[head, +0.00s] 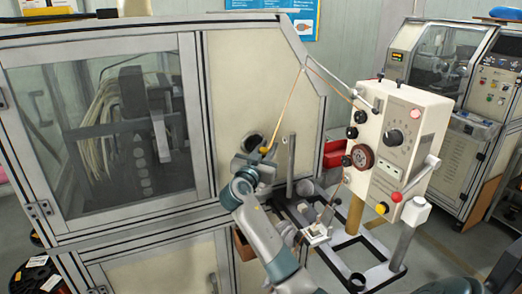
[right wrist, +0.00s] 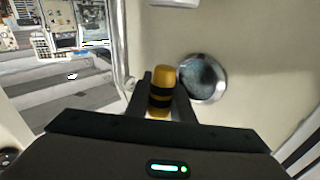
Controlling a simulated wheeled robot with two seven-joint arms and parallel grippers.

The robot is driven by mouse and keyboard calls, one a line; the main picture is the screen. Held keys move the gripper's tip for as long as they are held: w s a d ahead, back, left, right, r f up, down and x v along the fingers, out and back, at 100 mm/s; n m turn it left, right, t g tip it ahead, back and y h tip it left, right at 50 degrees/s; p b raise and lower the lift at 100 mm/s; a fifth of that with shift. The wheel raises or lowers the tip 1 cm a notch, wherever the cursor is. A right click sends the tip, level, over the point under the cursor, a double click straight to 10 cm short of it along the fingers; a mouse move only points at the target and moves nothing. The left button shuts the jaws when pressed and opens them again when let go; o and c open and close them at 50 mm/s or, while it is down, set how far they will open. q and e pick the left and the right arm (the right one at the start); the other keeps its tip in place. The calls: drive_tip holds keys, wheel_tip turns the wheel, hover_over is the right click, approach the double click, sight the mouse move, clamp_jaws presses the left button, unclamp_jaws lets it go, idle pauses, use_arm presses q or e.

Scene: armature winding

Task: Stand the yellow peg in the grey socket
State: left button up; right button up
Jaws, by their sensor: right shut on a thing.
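The yellow peg (right wrist: 163,76) has dark bands and sits between the fingers of my right gripper (right wrist: 162,95) in the right wrist view. In the head view, the right gripper (head: 260,157) is shut on the peg, and a little of the peg's yellow (head: 264,149) shows in front of the machine's cream panel. A short grey round cup (head: 357,281), which looks like the grey socket, stands low on the frame at the lower right, well apart from the peg. Its inside is too small to judge. My left gripper is not in view.
A cream control box (head: 398,135) with knobs stands right of my right gripper. A grey upright post (head: 291,165) is close on that side. A round grey opening (right wrist: 203,78) in the panel is just right of the peg in the wrist view.

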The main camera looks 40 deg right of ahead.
drive_tip(key=shift+f, duration=0.15)
drive_tip(key=shift+f+b, duration=0.55)
drive_tip(key=shift+f, duration=1.25)
drive_tip(key=shift+a+f+b, duration=0.1)
drive_tip(key=shift+b, duration=0.4)
drive_tip(key=shift+f+b, duration=0.45)
drive_tip(key=shift+b, duration=0.35)
idle(1.0)
drive_tip(key=shift+f+b, duration=1)
drive_tip(key=shift+b, duration=0.2)
idle(0.6)
drive_tip(key=o, duration=1)
